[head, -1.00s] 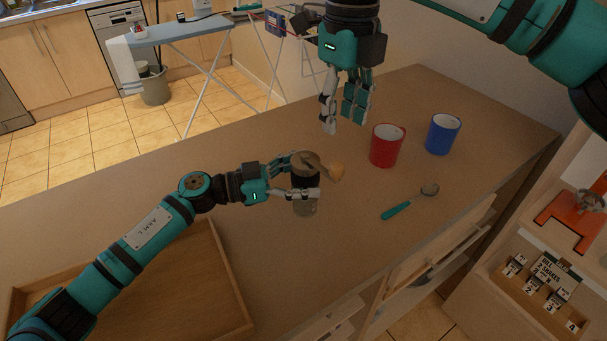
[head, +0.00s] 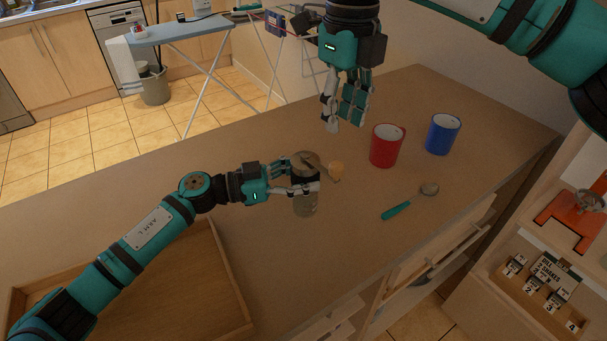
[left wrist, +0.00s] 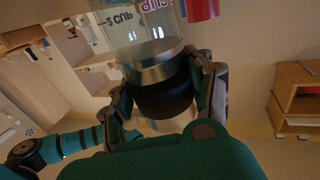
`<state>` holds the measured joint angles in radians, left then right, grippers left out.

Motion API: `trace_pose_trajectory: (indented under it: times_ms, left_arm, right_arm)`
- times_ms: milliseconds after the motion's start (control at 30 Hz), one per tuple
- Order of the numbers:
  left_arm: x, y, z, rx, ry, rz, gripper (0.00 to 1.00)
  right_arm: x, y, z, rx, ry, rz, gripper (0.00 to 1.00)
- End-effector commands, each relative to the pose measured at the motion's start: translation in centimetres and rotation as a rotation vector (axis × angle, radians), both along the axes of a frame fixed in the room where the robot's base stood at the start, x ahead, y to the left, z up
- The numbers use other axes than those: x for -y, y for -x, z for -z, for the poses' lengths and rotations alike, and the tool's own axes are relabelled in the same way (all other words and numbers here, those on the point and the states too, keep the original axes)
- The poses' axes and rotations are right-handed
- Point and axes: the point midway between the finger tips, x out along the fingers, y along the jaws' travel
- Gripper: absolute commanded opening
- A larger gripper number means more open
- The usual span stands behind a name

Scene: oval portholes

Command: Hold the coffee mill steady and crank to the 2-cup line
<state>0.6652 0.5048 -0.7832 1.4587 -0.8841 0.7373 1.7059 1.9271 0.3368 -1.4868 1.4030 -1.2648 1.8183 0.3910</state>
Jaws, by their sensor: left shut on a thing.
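The coffee mill (head: 306,205) stands on the counter, with a clear jar below, a dark band in the middle and a metal top. Its crank ends in a pale wooden knob (head: 336,168) pointing right. My left gripper (head: 305,182) is shut around the mill's dark band from the left. In the left wrist view the band (left wrist: 163,98) sits between the fingers. The see-through jar (left wrist: 135,30) shows a "2 CUP" mark, appearing inverted. My right gripper (head: 345,108) hangs above and behind the mill, fingers apart and empty, clear of the crank.
A red mug (head: 385,150) and a blue mug (head: 442,136) stand right of the mill. A teal-handled spoon (head: 398,210) lies in front of them. A wooden tray (head: 232,285) lies at the lower left. The counter's front edge runs along the right.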

Motion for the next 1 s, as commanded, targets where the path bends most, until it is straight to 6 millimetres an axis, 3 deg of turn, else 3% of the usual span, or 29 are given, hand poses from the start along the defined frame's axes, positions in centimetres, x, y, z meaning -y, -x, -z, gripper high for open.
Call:
trace_pose_trajectory:
  times_ms: [33, 200, 367, 800, 1000]
  left_arm:
    - [0.0, 0.0, 0.0, -0.001, 0.0, 0.0, 0.0]
    - [0.0, 0.0, 0.0, -0.001, 0.0, 0.0, 0.0]
    - [0.0, 0.0, 0.0, 0.0, 0.0, 0.0, 0.0]
    - [0.0, 0.0, 0.0, -0.001, 0.0, 0.0, 0.0]
    - [0.0, 0.0, 0.0, -0.001, 0.0, 0.0, 0.0]
  right_arm:
    - [0.2, -0.3, 0.4, -0.002, 0.001, 0.012, 0.2]
    - [1.6, -2.1, 2.9, -0.005, 0.0, 0.09, 0.0]
    - [2.5, -3.3, 5.0, -0.002, 0.002, 0.141, 0.0]
    - [2.5, -3.3, 9.9, -0.003, 0.001, 0.14, 0.0]
    - [2.5, -3.3, 11.0, -0.001, 0.001, 0.14, 0.0]
